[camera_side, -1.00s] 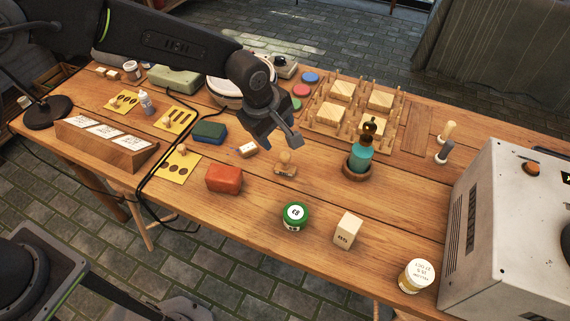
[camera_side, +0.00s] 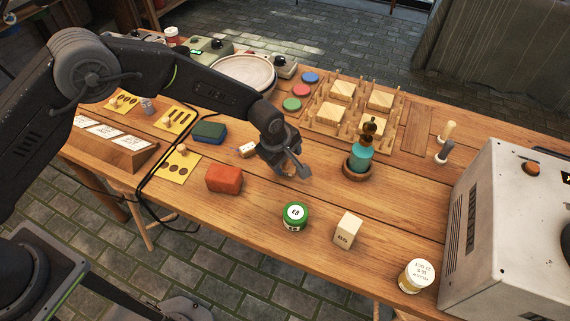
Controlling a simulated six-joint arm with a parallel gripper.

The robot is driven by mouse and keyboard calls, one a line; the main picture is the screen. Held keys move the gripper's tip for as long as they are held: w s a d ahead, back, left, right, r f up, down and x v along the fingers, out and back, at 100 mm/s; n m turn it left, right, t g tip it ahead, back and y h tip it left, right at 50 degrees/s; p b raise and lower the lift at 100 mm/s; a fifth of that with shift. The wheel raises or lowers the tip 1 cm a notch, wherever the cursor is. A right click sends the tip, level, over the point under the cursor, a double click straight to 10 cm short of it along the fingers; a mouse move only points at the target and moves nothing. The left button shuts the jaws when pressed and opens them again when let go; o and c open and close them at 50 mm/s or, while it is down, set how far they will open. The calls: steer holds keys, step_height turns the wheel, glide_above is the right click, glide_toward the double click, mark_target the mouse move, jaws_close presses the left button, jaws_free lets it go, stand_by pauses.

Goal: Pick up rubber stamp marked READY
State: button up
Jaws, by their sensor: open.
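A small wooden-handled stamp (camera_side: 288,170) stands on the open table between the red block and the teal bottle. It is mostly hidden by my gripper, and any READY marking is not legible. My gripper (camera_side: 290,174) is open and low over this stamp, with its fingers around or just beside it; I cannot tell which. Other small wooden-handled stamps stand on the yellow cards at the left, including one on the nearest card (camera_side: 179,165); their markings cannot be read.
A large grey machine (camera_side: 510,225) stands at the right. Black cables hang at the front left.

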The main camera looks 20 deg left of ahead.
steer(key=shift+c, duration=0.2)
steer(key=c, duration=1)
steer(key=shift+o, duration=0.2)
